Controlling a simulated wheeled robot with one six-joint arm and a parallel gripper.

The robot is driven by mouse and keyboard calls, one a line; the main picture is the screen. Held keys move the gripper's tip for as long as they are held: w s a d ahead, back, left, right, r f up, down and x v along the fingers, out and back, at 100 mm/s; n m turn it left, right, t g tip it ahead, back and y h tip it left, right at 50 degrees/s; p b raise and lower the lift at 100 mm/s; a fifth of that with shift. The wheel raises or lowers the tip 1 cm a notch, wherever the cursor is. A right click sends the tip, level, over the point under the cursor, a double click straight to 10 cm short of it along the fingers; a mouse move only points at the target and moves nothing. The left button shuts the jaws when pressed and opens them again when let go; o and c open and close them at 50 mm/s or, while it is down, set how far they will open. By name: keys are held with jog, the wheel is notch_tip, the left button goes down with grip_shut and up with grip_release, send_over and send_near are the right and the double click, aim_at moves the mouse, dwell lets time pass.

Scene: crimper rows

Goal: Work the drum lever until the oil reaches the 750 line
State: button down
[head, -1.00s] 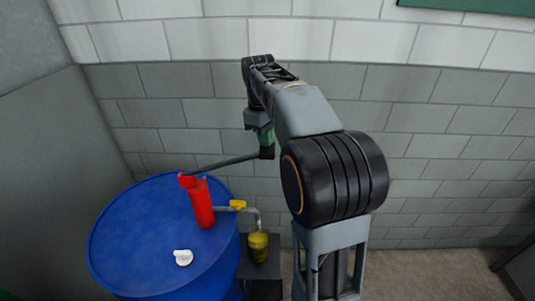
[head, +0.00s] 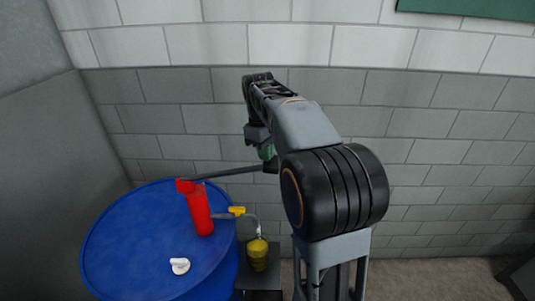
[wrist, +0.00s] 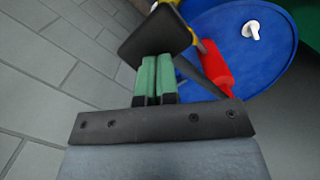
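The blue drum (head: 135,235) stands at lower left with a red pump (head: 199,210) upright on it. The dark drum lever (head: 225,173) runs right from the pump's top, sloping slightly up to its end at my gripper (head: 267,154). In the wrist view, my gripper's green fingers (wrist: 155,72) are close together at the lever's dark end block (wrist: 155,43), which hides their tips. A spout with a yellow handle (head: 237,211) leads from the pump to over a small jar of yellow oil (head: 257,255). The jar's lines are too small to read.
The jar stands on a dark stand (head: 262,278) right beside the drum. A white cap (head: 180,266) lies on the drum top. A grey block wall (head: 440,150) closes off the back. Open floor shows at lower right.

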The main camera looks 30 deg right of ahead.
jog(key=shift+w+a+r+p, duration=0.2)
jog(key=shift+w+r+p, duration=0.1)
jog(key=shift+p, duration=0.3)
jog(key=w+a+r+p, duration=0.1)
jog(key=w+r+p, duration=0.2)
jog(key=r, duration=1.1)
jog(key=shift+w+a+p, duration=0.2)
jog(key=shift+a+p, duration=0.15)
jog(key=shift+p, duration=0.05)
jog(key=shift+r, duration=0.1)
dwell(0.8)
